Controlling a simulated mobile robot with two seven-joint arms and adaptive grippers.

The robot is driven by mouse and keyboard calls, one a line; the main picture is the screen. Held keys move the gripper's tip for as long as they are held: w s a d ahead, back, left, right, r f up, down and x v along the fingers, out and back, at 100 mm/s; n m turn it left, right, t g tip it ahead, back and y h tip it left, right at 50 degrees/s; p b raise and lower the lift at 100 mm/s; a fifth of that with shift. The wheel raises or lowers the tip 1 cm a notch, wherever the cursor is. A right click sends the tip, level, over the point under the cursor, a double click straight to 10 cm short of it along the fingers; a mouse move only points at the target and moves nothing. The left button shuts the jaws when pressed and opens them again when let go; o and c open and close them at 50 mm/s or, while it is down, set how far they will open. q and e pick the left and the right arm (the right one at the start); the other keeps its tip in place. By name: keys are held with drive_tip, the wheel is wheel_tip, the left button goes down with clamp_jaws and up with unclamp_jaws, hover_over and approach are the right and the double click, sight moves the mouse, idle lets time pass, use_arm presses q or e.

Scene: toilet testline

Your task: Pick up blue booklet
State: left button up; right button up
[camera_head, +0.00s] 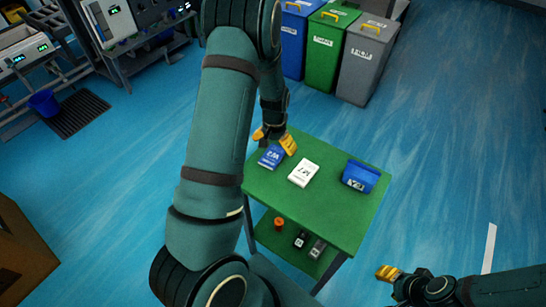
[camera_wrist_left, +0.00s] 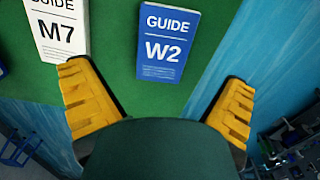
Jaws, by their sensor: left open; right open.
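The blue booklet (camera_head: 271,156) lies on the green table near its left edge in the head view. In the left wrist view the blue booklet (camera_wrist_left: 164,44) reads "GUIDE W2" and lies ahead of the fingers, roughly midway between them. My left gripper (camera_head: 274,139) is open and empty, close to the booklet; its two yellow fingers (camera_wrist_left: 160,108) stand wide apart in the wrist view. I cannot tell its exact height above the table. My right gripper (camera_head: 387,272) is open and away from the table at the lower right.
A white booklet (camera_head: 303,173) marked M7 lies beside the blue one. A blue bin (camera_head: 360,176) stands on the green table (camera_head: 320,212) at the right. The lower shelf holds small items. Blue, green and grey bins (camera_head: 368,62) stand behind.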

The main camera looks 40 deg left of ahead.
sight(273, 155)
use_arm(q)
wheel_tip(273, 155, down, 5)
drive_tip(key=shift+s+a+b, duration=0.15)
drive_tip(key=shift+b, duration=0.2)
drive_tip(key=c, duration=1.3)
